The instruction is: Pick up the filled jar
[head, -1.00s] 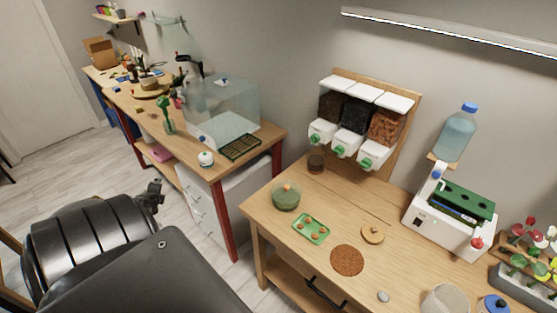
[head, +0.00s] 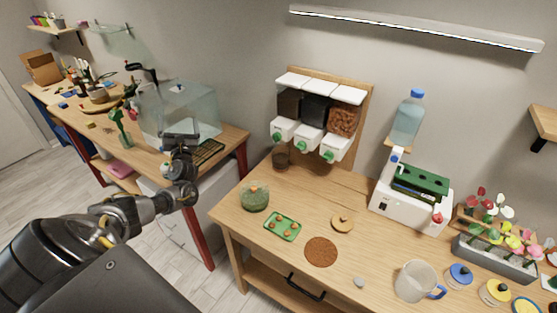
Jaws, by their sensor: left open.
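A small jar with dark contents (head: 281,157) stands on the wooden table under the left spout of the wall dispenser (head: 312,110). Its fill level is hard to make out. My left gripper (head: 181,133) is raised to the left of the jar, in front of the clear tank on the bench behind. It is open and empty, well apart from the jar. My right gripper is out of view.
A green round pot (head: 255,198), a green tray (head: 282,227), a cork lid (head: 342,223) and a brown round mat (head: 321,251) lie on the table (head: 231,220). A white machine (head: 410,207), a clear pitcher (head: 414,282) and a flower planter (head: 494,259) stand at right.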

